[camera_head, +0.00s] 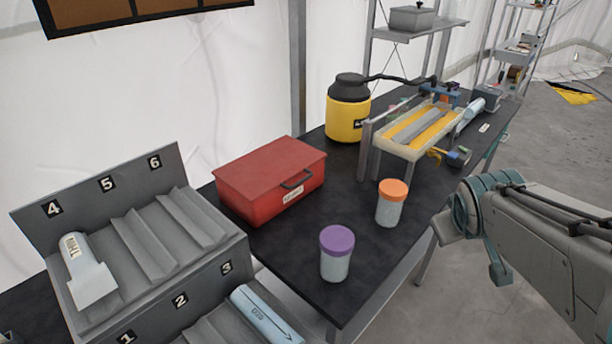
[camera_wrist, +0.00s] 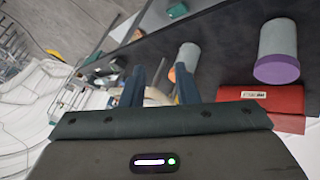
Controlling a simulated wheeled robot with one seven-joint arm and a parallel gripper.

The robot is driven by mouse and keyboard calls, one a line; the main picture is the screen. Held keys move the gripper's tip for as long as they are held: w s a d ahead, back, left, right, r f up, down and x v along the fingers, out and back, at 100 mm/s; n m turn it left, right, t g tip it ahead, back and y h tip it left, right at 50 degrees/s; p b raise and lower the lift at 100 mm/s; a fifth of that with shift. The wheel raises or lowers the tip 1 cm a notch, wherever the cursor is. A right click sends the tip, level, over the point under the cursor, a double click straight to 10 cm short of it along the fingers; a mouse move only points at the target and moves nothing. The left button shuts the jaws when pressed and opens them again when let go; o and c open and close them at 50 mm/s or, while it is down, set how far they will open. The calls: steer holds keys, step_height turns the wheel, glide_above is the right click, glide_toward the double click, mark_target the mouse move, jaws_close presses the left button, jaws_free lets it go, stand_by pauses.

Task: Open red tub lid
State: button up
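The red tub (camera_head: 270,180) stands on the dark table at the left, with its lid (camera_head: 270,165) shut. A dark handle (camera_head: 296,180) and a white label (camera_head: 293,195) are on its front. In the wrist view part of the tub (camera_wrist: 285,122) shows at the right edge, partly hidden behind my gripper body. My gripper (camera_wrist: 160,72) is open, with nothing between its fingers. In the head view my arm is at the right, beyond the table's right edge, well apart from the tub.
A purple-lidded jar (camera_head: 336,255) and an orange-lidded jar (camera_head: 391,205) stand between the tub and my arm. A yellow canister (camera_head: 347,112) and a pale tray (camera_head: 415,130) are behind. A grey numbered rack (camera_head: 130,235) stands left of the tub. Bare tabletop lies around the jars.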

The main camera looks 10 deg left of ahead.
steer(key=w+a+f+n+t+y+b, duration=0.1)
steer(key=w+a+f+n+t+b, duration=0.2)
steer(key=w+n, duration=0.5)
steer(key=n+g+y+b, duration=0.3)
steer(key=n+y+b, duration=0.3)
steer(key=n+y, duration=0.95)
glide_toward(302, 180)
steer(key=shift+n+h, duration=0.55)
steer(key=p+x, duration=0.2)
steer(key=x, duration=0.8)
steer(key=shift+a+r, duration=0.1)
steer(key=shift+a, duration=0.2)
jaws_close()
steer(key=shift+d, duration=0.1)
